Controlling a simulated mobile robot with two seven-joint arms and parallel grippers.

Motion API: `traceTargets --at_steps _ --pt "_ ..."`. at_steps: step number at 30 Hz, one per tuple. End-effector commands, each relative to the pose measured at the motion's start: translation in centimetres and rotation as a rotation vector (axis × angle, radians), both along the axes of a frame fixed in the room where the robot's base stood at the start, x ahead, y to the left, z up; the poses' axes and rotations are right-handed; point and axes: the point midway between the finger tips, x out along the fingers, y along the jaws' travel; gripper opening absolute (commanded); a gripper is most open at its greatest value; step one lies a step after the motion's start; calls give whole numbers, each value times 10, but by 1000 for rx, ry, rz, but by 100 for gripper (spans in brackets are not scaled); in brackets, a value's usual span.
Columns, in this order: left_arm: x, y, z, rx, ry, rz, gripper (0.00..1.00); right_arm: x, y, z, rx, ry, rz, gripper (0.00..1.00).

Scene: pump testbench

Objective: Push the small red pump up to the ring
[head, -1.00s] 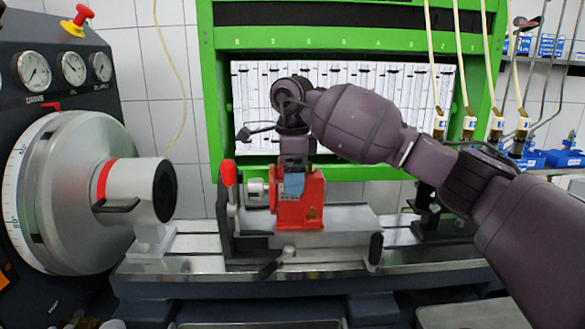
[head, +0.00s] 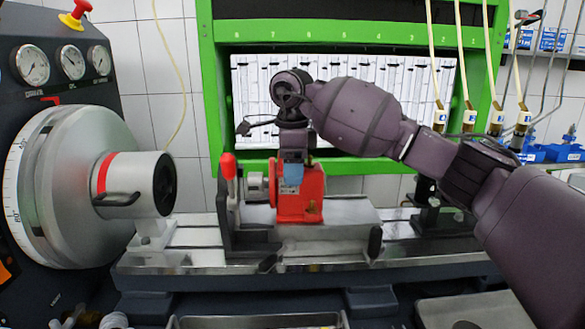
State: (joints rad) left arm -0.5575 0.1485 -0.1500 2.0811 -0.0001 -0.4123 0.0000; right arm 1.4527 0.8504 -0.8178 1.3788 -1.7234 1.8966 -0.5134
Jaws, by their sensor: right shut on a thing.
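A gap between the pump body and the bracket shows. I cannot tell whether that bracket holds the ring. A red ring band (head: 103,180) is on the grey drive cylinder at the left. My right gripper (head: 293,168) comes down from above, shut on the pump's top; its fingertips are partly hidden. My left gripper is out of view.
The large drive disc (head: 75,190) and gauge panel stand at the left. The metal rail (head: 190,260) runs under the pump. A dark support (head: 435,215) stands on the right. A green frame (head: 340,35) rises behind my right arm. A tray (head: 260,321) lies below.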

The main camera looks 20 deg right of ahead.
Motion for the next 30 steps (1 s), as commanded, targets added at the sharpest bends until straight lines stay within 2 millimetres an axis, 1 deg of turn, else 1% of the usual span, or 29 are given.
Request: traceTargets --at_steps 16,30 --pt "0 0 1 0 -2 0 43 0 2 0 1 2 1 9" --pt "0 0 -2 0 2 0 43 4 16 -1 2 2 0 9"
